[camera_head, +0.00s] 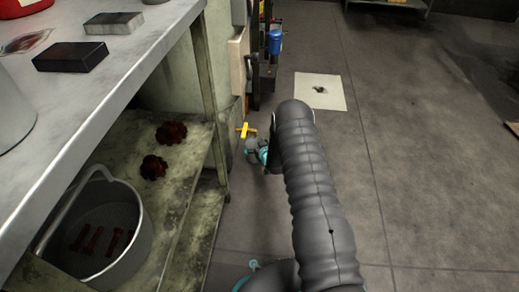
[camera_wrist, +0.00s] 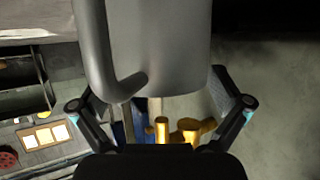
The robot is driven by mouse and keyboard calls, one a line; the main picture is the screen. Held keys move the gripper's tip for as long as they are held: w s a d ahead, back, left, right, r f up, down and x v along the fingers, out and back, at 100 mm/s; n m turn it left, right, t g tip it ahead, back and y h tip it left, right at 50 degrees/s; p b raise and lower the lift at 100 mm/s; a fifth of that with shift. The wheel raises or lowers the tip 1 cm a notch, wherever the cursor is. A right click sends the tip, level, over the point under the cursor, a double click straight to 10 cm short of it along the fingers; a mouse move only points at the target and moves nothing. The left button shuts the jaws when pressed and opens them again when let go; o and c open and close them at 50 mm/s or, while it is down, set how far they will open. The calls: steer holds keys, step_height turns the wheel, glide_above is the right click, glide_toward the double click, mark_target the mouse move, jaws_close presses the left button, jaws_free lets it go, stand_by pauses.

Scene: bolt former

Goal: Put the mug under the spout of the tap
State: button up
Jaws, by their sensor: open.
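A grey metal mug (camera_wrist: 180,45) with a curved handle (camera_wrist: 98,55) fills the upper middle of the wrist view, its top cut off by the frame. My gripper (camera_wrist: 158,75) is open, with one finger on each side of the mug. I cannot tell whether either finger touches it. Brass-coloured tap parts (camera_wrist: 185,132) show just below the mug in that view; the exact spout position is unclear. In the head view the tap's yellow handle (camera_head: 246,130) shows beside my gripper (camera_head: 258,150). The mug is not clearly visible there.
A metal workbench (camera_head: 90,110) runs along the left, with dark blocks (camera_head: 72,57) on top. Its lower shelf (camera_head: 185,190) holds a bucket (camera_head: 135,225) and two rusty parts (camera_head: 155,167). A blue cylinder (camera_head: 275,42) stands behind the tap.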

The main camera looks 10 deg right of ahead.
steer(key=p+v, duration=0.2)
steer(key=v, duration=1)
step_height(320, 180, up, 18)
steer(key=w+d+g+h, duration=0.1)
steer(key=g+h, duration=0.1)
steer(key=s+r+m+g+h, duration=0.1)
steer(key=s+r, duration=0.6)
steer(key=r, duration=0.7)
steer(key=s+a+r+g, duration=0.1)
steer(key=s+r, duration=0.3)
steer(key=s, duration=0.8)
steer(key=s+a+r+m+g, duration=0.1)
steer(key=s+r, duration=0.3)
steer(key=s, duration=0.7)
steer(key=s+a+r+g, duration=0.1)
steer(key=s+r, duration=0.4)
steer(key=s, duration=0.7)
steer(key=shift+s+g, duration=0.3)
steer(key=shift+g, duration=0.6)
steer(key=shift+a, duration=0.1)
